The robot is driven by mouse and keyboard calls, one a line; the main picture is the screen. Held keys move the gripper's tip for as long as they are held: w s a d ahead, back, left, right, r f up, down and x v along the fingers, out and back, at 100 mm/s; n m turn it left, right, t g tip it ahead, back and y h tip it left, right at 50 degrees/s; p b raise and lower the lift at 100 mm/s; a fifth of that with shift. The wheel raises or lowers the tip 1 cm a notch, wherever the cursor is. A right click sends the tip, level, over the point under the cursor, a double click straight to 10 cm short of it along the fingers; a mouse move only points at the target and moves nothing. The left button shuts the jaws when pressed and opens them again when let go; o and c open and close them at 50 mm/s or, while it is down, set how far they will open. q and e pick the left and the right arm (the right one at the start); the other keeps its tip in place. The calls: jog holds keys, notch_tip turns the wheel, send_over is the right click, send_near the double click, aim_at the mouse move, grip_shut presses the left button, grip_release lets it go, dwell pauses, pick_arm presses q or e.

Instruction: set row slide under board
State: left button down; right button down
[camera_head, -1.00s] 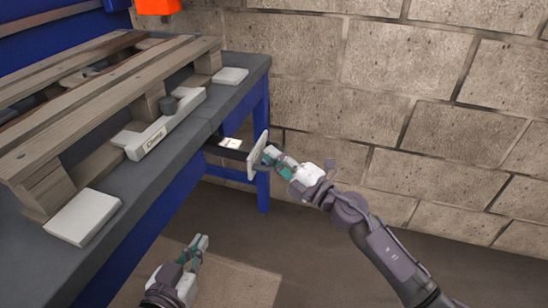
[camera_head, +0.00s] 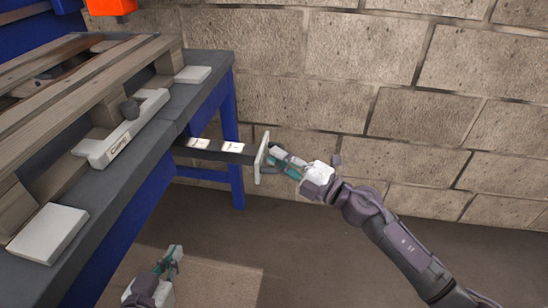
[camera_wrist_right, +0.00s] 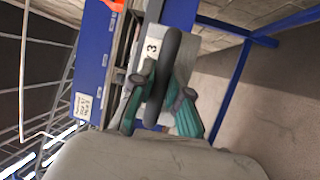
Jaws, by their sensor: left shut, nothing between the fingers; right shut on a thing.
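The slide (camera_head: 215,156) is a dark bar with white labels on top. It sticks out from under the grey bench top (camera_head: 192,105), and its inner end is hidden. A pale upright plate (camera_head: 261,157) with a dark handle closes its outer end. My right gripper (camera_head: 281,160) is shut on that handle. In the right wrist view the dark handle (camera_wrist_right: 168,65) lies between the green fingers, with a label reading 3 (camera_wrist_right: 152,47) beside it. My left gripper (camera_head: 176,254) is shut and empty, low in front of the bench.
A wooden pallet (camera_head: 80,78) lies on the bench. A pale clamp (camera_head: 95,148) with a dark knob sits at its edge, between white pads (camera_head: 48,232) and (camera_head: 193,74). A blue leg (camera_head: 231,125) stands behind the slide. A block wall (camera_head: 400,80) rises behind; the floor at right is open.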

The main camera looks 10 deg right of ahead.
jog(key=c, duration=1.4)
grip_release()
jog(key=shift+d+f, duration=0.15)
jog(key=shift+d, duration=0.05)
jog(key=shift+o, duration=1.3)
jog(key=shift+s+d, duration=0.1)
jog(key=shift+d, duration=0.05)
jog(key=v, duration=1.2)
